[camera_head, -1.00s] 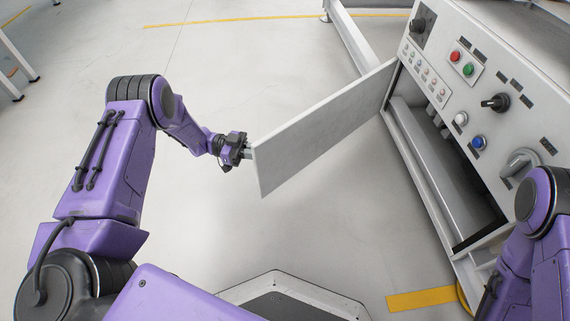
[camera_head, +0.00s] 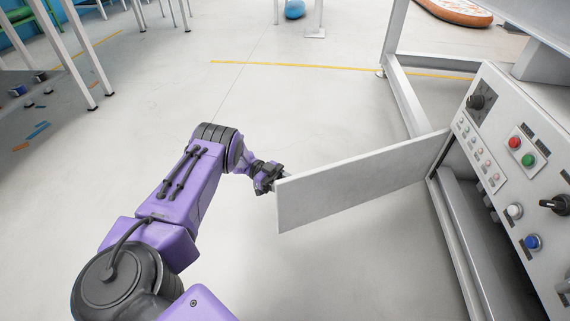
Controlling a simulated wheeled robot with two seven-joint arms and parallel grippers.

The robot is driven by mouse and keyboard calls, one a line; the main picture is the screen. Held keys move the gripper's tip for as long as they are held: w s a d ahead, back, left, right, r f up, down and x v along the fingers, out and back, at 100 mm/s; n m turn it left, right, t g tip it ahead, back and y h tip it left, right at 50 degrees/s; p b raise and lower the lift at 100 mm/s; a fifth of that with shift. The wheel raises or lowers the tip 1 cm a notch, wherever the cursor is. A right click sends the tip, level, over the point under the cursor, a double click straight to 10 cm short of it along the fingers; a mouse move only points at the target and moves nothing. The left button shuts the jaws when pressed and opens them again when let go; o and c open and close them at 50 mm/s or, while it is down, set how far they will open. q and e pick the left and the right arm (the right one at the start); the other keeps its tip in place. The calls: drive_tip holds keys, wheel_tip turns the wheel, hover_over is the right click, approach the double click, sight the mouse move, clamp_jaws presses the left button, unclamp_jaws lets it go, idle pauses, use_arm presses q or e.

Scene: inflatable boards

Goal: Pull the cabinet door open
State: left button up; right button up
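The cabinet door (camera_head: 362,183) is a pale grey panel. It stands swung out from the cabinet (camera_head: 515,165), joined at its far right edge, and the cabinet's dark inside shows beside it. My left gripper (camera_head: 277,183) is at the door's free left edge. Its fingertips are partly hidden by the door, so I cannot tell whether they are closed on it. My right gripper is out of view.
The cabinet's sloped panel carries a red button (camera_head: 514,142), a green button (camera_head: 528,160) and black knobs. A grey metal frame (camera_head: 405,98) stands behind the door. Table legs are at the upper left. The floor around the door is clear.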

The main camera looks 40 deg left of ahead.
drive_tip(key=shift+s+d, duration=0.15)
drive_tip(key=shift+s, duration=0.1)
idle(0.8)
